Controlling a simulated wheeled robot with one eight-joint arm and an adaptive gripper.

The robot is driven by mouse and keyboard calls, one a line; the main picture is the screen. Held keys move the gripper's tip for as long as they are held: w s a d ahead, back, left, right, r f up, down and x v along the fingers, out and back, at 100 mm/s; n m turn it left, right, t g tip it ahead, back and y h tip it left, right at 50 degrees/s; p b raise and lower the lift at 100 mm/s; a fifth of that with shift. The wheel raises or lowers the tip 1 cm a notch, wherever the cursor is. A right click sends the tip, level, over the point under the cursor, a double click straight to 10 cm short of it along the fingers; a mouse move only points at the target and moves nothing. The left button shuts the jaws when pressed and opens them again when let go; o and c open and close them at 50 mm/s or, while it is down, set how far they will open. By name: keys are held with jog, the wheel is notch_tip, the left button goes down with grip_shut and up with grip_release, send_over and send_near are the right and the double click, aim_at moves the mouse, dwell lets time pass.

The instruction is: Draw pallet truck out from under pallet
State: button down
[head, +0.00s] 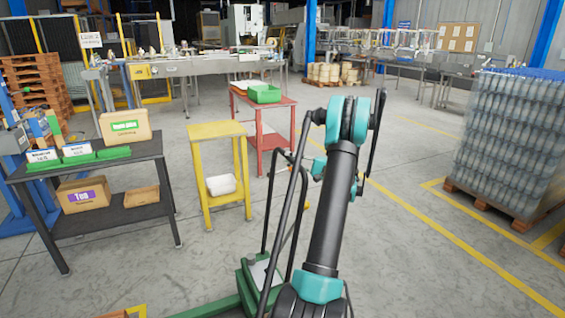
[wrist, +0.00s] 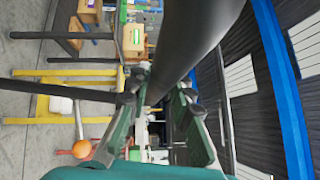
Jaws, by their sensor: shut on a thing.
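The green pallet truck (head: 246,283) stands at the bottom of the head view, left of my arm. A green bar (head: 208,309) runs from it toward the left edge of the picture. Its black looped handle (head: 269,205) rises upward. My gripper (head: 314,167) is at the upper right of this loop, partly hidden by my arm. In the wrist view my gripper (wrist: 155,112) is closed around the dark handle bar (wrist: 185,45), with an orange knob (wrist: 82,148) beside it. A sliver of brown (head: 113,315) at the bottom edge may be the pallet; most is out of view.
A yellow stand (head: 218,131), a red table (head: 262,102) and a dark table (head: 85,158) with boxes stand left and ahead. A wrapped pallet load (head: 508,140) stands at the right. Grey floor between it and my arm is clear, with yellow lines.

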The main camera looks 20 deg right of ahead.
jog(key=d, duration=1.1)
jog(key=shift+w, duration=0.2)
jog(key=c, duration=1.3)
grip_release()
jog(key=shift+d, duration=0.1)
jog(key=v, duration=1.2)
jog(key=shift+s, duration=0.1)
